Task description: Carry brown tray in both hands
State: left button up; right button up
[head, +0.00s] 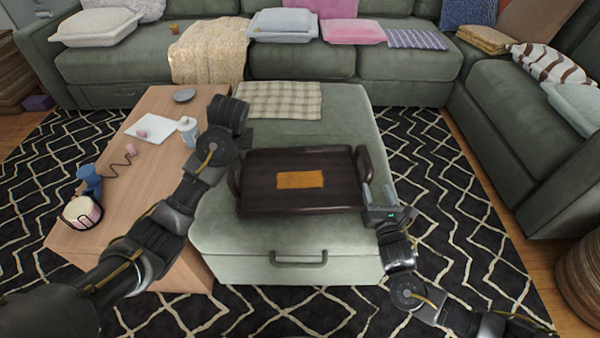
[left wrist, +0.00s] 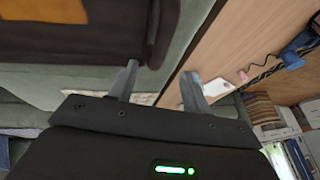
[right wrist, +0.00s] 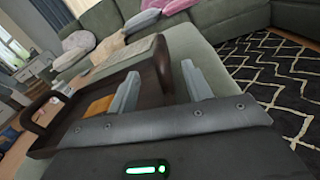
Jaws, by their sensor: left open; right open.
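The dark brown tray (head: 268,196) lies flat on the green ottoman, with an orange-brown panel (head: 300,180) in its middle and a raised handle at each end. My right gripper (head: 378,194) is open at the tray's right handle (head: 364,165). In the right wrist view that handle (right wrist: 163,62) shows between the open fingers (right wrist: 160,75). My left gripper (left wrist: 160,80) is open near the tray's left handle (left wrist: 164,32), which shows beyond the fingertips. In the head view its fingers are hidden behind my left wrist.
The green ottoman (head: 230,235) has a checked cloth (head: 283,99) behind the tray. A wooden table (head: 130,185) at left holds a white bottle (head: 188,132), a blue object (head: 89,180) and a round container (head: 82,213). Green sofas stand behind and at right; patterned rug lies around.

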aim_at(368, 165)
pick_arm(q)
jog(key=shift+x, duration=5.5)
pick_arm(e)
jog(key=shift+w+a, duration=0.2)
jog(key=shift+w, duration=1.6)
jog(key=shift+w+a, duration=0.2)
jog(key=shift+w, duration=1.55)
jog(key=shift+w+a, duration=0.2)
jog(key=shift+w, duration=1.6)
pick_arm(q)
jog(key=shift+c, duration=0.4)
pick_arm(e)
jog(key=shift+c, duration=0.4)
pick_arm(q)
grip_shut()
pick_arm(e)
grip_shut()
pick_arm(q)
jog(key=shift+r, duration=0.1)
